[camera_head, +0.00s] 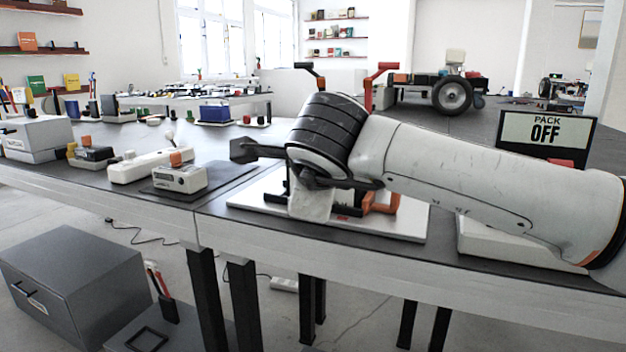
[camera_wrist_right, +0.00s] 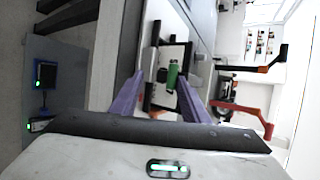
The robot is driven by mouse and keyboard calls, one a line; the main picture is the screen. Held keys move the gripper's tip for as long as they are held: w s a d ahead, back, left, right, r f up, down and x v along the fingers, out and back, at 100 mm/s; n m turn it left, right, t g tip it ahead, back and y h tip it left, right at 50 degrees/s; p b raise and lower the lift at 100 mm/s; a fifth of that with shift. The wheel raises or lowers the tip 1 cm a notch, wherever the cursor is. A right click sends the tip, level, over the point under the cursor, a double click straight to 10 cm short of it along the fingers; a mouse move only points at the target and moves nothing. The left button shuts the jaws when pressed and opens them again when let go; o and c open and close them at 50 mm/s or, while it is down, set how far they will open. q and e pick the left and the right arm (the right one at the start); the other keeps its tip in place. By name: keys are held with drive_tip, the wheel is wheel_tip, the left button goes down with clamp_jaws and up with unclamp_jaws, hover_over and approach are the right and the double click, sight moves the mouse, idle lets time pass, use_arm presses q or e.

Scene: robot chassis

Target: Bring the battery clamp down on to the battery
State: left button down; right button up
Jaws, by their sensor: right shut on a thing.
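My right arm (camera_head: 480,180) reaches in from the right over a white base plate (camera_head: 415,222) on the bench, and its wrist and gripper hide most of the fixture there. In the right wrist view my right gripper (camera_wrist_right: 161,78) has its two purple fingers either side of the fixture, with a green piece (camera_wrist_right: 172,76) between their tips; it is shut on what I take to be the battery clamp, though the contact is unclear. An orange part (camera_head: 382,205) shows below the wrist. I cannot make out the battery clearly. My left gripper is not in view.
Behind the wrist stand a red bracket (camera_head: 380,82) and a black bracket with an orange end (camera_head: 308,72). A "PACK OFF" sign (camera_head: 546,130) stands at right. A white meter (camera_head: 180,178) sits on a dark mat, left of the plate. More tools crowd the bench's left end.

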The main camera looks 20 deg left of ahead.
drive_tip(key=shift+s+f, duration=0.2)
drive_tip(key=shift+f, duration=0.3)
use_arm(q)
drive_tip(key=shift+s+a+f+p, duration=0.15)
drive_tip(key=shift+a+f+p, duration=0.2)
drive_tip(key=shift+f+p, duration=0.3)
use_arm(e)
drive_tip(key=v, duration=1)
drive_tip(key=shift+r, duration=0.6)
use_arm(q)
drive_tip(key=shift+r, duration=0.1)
